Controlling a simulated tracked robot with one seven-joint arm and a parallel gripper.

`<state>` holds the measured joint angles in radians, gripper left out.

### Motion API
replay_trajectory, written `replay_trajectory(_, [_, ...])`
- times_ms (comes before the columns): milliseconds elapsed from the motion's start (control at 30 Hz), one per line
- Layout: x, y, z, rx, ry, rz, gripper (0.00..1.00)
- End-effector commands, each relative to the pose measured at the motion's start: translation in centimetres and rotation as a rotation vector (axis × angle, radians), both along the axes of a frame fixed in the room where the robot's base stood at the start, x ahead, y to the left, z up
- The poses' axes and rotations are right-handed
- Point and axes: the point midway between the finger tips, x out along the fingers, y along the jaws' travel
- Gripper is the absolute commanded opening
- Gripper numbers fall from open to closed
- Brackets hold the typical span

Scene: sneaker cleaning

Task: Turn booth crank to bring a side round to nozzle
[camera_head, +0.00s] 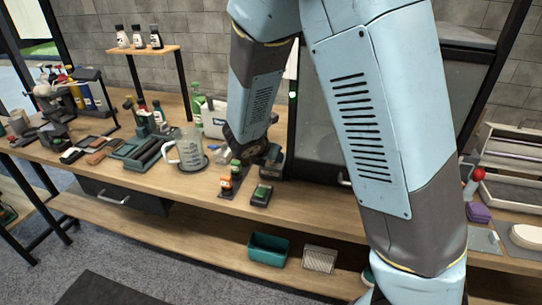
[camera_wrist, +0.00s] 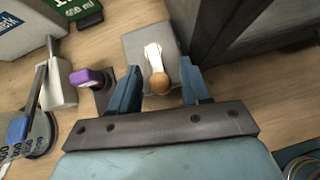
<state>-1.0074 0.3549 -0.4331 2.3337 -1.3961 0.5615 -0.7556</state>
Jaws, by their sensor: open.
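The booth crank shows in the wrist view as a pale arm (camera_wrist: 153,55) with a round wooden knob (camera_wrist: 160,84) on a grey block (camera_wrist: 134,43). My gripper (camera_wrist: 160,88) is open, with one blue finger on either side of the knob. I see gaps at both sides, and the fingers do not hold it. The booth (camera_head: 316,125) is a dark glazed box behind my arm in the head view; its dark side (camera_wrist: 215,35) rises at the upper right of the wrist view. My arm hides much of the booth, and the nozzle and sneaker are not discernible.
A purple-topped item (camera_wrist: 86,77) stands left of my gripper. A measuring jug (camera_head: 190,150) stands on the bench left of my wrist, and small bottles (camera_head: 227,184) stand in front. A white box (camera_wrist: 25,25) is at the upper left of the wrist view.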

Motion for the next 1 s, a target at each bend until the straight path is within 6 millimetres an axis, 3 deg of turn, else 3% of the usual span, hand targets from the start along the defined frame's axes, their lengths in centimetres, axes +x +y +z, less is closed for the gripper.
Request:
replay_trajectory(233, [0.0, 0.01, -0.01, 0.0, 0.0, 0.0, 0.46])
replay_trajectory(700, [-0.01, 0.05, 0.0, -0.001, -0.001, 0.001, 0.01])
replay_trajectory(1000, [0.08, 0.09, 0.03, -0.002, -0.002, -0.013, 0.0])
